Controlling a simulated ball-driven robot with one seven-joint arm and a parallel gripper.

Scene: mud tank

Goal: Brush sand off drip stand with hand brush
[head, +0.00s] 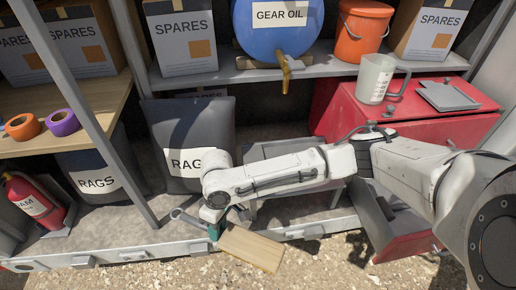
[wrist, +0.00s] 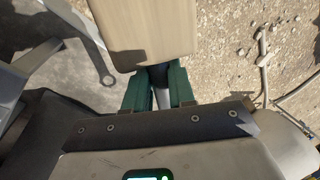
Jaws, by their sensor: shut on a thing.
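My gripper (head: 215,229) is low at the front edge of the grey lower ledge. Its green fingers (wrist: 160,88) are shut on a dark, narrow handle, mostly hidden between them. A flat pale wooden block (head: 252,247) extends from the fingers over the sandy ground and fills the top middle of the wrist view (wrist: 145,32). It appears to be the hand brush; no bristles show. A grey stand (head: 270,150) behind my arm, below the drum's tap, may be the drip stand. My arm covers much of it, and I cannot tell whether sand lies on it.
A grey ring-ended tool (head: 186,217) lies left of my gripper. A RAGS bin (head: 185,130) stands behind it. A red cabinet (head: 400,125) with an open drawer is at right. A blue gear oil drum (head: 278,30) sits above. Thin pipes (wrist: 264,80) lie on the sand.

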